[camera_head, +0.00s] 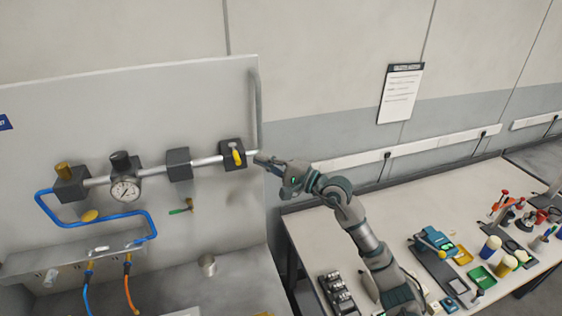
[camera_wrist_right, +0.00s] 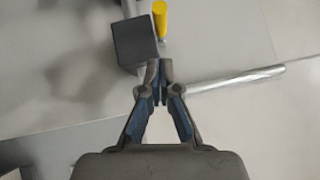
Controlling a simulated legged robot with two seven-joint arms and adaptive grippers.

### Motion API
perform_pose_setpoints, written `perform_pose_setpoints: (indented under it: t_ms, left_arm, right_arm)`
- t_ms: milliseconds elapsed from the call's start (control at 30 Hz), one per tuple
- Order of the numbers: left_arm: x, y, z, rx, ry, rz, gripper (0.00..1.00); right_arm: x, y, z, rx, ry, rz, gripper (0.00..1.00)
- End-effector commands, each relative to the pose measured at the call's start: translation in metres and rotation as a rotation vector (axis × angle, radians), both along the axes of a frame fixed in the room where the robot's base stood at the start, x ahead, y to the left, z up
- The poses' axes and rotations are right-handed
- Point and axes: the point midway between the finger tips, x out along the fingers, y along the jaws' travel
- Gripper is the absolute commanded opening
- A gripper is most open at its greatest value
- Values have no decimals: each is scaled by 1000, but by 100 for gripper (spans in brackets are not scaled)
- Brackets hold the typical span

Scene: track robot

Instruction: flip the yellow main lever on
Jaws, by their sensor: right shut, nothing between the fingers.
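The yellow main lever (camera_head: 237,156) is on a dark block (camera_head: 231,150) at the right end of the silver pipe on the panel. In the right wrist view the lever (camera_wrist_right: 160,19) shows as a yellow handle beside the dark block (camera_wrist_right: 134,44). My right gripper (camera_head: 259,158) is just right of the lever, over the pipe's end. Its fingers (camera_wrist_right: 158,75) are closed together with nothing between them. In the wrist view a gap shows between the fingertips and the yellow handle. My left gripper is out of view.
Left along the pipe (camera_head: 208,161) are another dark block (camera_head: 179,164), a pressure gauge (camera_head: 125,190) and a brass-topped block (camera_head: 70,184). A small green handle (camera_head: 180,211) is below. A workbench (camera_head: 320,232) with tools and coloured parts stands at right.

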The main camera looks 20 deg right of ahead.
Motion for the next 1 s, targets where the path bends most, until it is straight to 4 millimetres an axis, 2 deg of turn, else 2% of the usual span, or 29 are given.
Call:
perform_pose_setpoints:
  t_ms: [33,100,300,1000]
  left_arm:
    - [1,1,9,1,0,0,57]
    - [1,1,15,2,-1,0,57]
    - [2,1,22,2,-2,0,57]
    - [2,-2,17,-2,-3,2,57]
  right_arm:
    - [0,10,5,0,1,3,0]
    - [-1,20,7,1,0,3,0]
    - [-1,36,8,1,0,1,0]
    - [1,47,6,-2,1,21,0]
